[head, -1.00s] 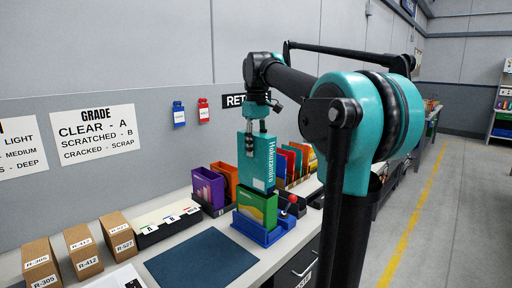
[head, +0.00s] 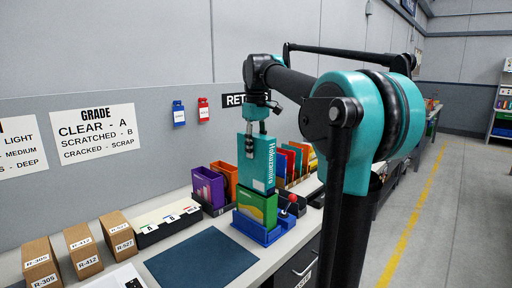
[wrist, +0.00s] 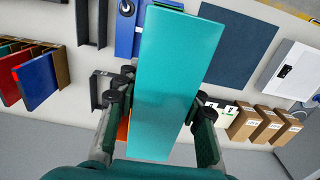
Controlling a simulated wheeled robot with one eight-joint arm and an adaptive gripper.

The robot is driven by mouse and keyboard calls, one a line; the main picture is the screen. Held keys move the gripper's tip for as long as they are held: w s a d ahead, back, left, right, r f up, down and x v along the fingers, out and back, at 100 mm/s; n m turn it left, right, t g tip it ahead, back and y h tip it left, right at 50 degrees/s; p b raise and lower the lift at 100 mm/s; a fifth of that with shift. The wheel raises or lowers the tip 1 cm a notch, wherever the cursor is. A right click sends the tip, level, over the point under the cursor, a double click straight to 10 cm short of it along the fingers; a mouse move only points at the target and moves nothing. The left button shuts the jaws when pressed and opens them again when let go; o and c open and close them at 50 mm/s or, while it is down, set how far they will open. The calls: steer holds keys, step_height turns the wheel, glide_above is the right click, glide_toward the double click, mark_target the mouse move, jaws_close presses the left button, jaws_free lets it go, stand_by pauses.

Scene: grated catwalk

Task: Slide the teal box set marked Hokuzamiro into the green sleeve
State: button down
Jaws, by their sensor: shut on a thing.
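The teal box set (head: 257,163) marked Hokuzamiro is upright in the head view, its lettering running down one side. My gripper (head: 262,128) is shut on its upper part from above. The green sleeve (head: 257,206) stands upright in a blue holder (head: 252,231) on the bench, directly under the box set. The box set's lower end meets the sleeve's top in this view; I cannot tell how far inside it is. In the wrist view the teal box set (wrist: 175,75) fills the middle between my gripper's fingers (wrist: 163,120) and hides the sleeve's mouth.
Purple (head: 207,186) and orange sleeves stand left of the box set. A row of coloured cases (head: 292,160) is behind it. A dark blue mat (head: 201,257) lies clear on the bench in front. Cardboard boxes (head: 83,249) stand at the left.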

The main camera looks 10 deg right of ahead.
mark_target(256, 160)
steer(key=shift+f, duration=6.3)
steer(key=shift+c, duration=2.4)
jaws_free()
steer(key=shift+r, duration=4)
